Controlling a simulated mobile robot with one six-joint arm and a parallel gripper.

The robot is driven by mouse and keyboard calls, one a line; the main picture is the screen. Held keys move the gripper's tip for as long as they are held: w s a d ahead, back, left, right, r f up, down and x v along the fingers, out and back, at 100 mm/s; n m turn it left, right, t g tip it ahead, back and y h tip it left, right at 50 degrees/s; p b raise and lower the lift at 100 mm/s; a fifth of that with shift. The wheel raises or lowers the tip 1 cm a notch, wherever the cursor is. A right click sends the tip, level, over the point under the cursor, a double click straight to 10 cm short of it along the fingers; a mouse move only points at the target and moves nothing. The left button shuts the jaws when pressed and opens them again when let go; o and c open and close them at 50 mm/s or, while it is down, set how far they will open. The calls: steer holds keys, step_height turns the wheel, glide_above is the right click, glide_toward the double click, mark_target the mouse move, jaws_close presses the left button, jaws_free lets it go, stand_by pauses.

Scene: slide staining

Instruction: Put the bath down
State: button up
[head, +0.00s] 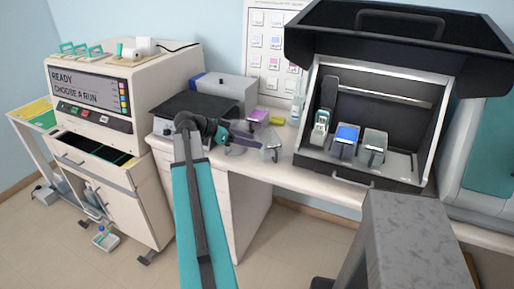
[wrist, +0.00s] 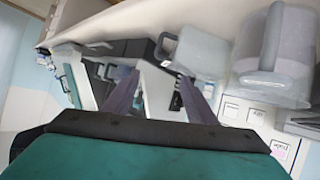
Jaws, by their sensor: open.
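My gripper (head: 252,146) is over the middle of the white bench, at the end of my teal arm. In the wrist view its two grey-purple fingers (wrist: 157,76) stand apart, with no bath clearly held between them. A clear, pale vessel (head: 271,149), probably a bath, is beside the fingertips in the head view; whether it touches them I cannot tell. In the wrist view, translucent baths with grey handles, one nearer (wrist: 286,38) and one smaller (wrist: 201,46), lie to the right of the fingers. Inside the black hood stand a blue-topped bath (head: 346,141) and a grey one (head: 374,150).
The staining machine (head: 90,96) at left reads READY, CHOOSE A RUN, above an open drawer (head: 92,150). A grey box (head: 226,88) stands at the back of the bench. The hood (head: 392,46) is open.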

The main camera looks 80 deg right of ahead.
steer(key=shift+v, duration=0.85)
